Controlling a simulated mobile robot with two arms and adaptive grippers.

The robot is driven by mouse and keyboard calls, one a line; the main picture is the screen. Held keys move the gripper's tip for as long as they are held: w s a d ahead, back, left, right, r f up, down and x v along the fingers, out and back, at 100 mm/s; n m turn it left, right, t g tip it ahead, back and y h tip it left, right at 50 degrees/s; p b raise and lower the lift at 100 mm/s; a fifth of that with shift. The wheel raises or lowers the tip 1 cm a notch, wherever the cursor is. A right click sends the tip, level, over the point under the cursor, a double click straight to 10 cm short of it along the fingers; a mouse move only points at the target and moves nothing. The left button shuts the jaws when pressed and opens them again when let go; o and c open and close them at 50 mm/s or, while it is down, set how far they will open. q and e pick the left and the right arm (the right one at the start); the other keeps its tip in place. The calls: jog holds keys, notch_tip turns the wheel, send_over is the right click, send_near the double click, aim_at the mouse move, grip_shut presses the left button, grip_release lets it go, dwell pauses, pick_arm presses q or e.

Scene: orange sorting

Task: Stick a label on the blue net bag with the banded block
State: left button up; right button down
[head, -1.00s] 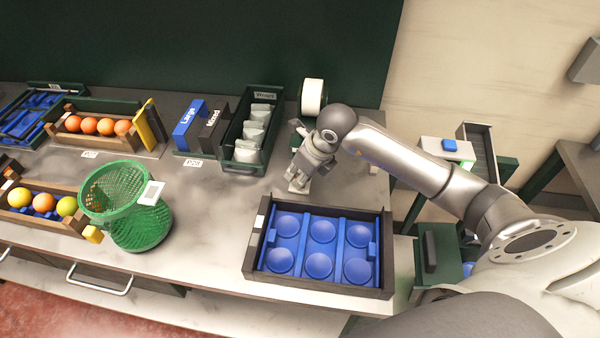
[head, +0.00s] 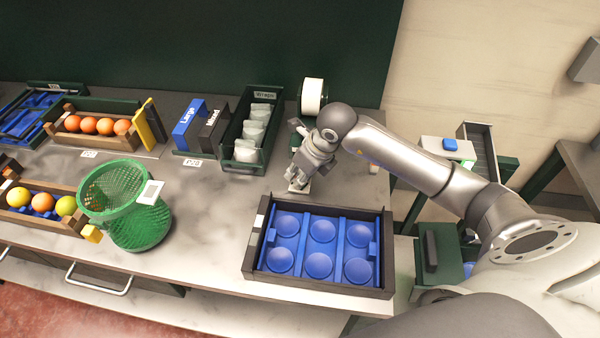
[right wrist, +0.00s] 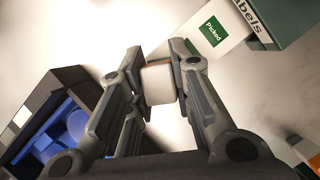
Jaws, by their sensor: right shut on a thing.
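My right gripper (head: 302,180) points down over the counter behind the blue-cupped tray. In the right wrist view it is shut on a white block (right wrist: 159,86) with a brownish band along its top edge. Beyond the fingers, a white label strip with a green "Picked" label (right wrist: 214,31) comes from a green box marked "Labels" (right wrist: 277,18). In the head view a white roll (head: 313,96) stands behind the gripper. My left gripper is out of view.
The dark tray (head: 330,289) with blue cups sits in front of the gripper. A green bin (head: 229,158) of pale packets stands to its left, beside blue "Large" (head: 188,124) and dark holders. Orange crates are farther left. Counter between the net bag and tray is clear.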

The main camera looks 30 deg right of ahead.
dwell(0.5)
jog(key=shift+r+p, duration=1.95)
jog(key=shift+r, duration=1.55)
